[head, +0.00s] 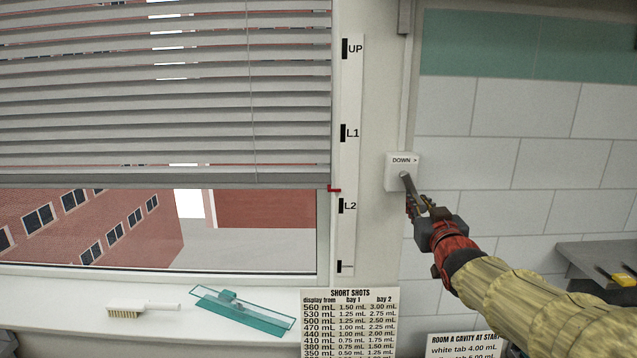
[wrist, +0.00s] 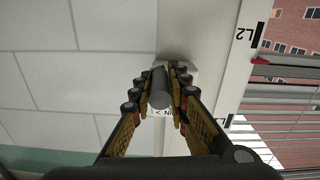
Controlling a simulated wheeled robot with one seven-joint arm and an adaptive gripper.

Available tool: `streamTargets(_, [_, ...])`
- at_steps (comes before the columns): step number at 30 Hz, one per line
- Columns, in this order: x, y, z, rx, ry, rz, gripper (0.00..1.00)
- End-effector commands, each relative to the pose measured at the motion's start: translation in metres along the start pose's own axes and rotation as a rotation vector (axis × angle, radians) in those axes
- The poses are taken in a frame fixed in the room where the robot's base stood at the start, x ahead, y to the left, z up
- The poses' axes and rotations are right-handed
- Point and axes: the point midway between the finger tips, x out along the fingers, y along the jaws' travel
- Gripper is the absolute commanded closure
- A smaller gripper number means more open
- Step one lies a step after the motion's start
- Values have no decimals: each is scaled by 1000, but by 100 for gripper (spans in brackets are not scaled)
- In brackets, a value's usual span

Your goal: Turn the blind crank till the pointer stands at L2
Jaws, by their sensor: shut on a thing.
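The grey slatted blind (head: 165,100) hangs part way down the window in the head view. Its red pointer (head: 334,189) stands between the L1 mark (head: 343,132) and the L2 mark (head: 343,205), nearer to L2 and a little above it. The white crank box (head: 402,160), lettered "DOWN >", is on the wall right of the scale. My gripper (head: 410,196) is at the box from below right. In the wrist view my gripper (wrist: 160,95) is shut on the grey crank handle (wrist: 159,88). The L2 mark (wrist: 257,34) also shows there.
A white brush (head: 140,310) and a teal scraper-like tool (head: 240,308) lie on the sill. A "SHORT SHOTS" chart (head: 350,322) stands below the scale. A grey shelf (head: 600,255) is at the right. The tiled wall around the box is clear.

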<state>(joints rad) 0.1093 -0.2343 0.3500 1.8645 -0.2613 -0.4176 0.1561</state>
Motion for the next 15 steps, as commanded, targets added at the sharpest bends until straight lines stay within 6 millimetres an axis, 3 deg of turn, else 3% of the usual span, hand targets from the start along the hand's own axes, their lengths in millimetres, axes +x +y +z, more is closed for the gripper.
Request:
streamTargets(5, [0, -18, 6, -1, 5, -6, 100])
streamTargets(15, [0, -19, 1, -2, 6, -5, 100])
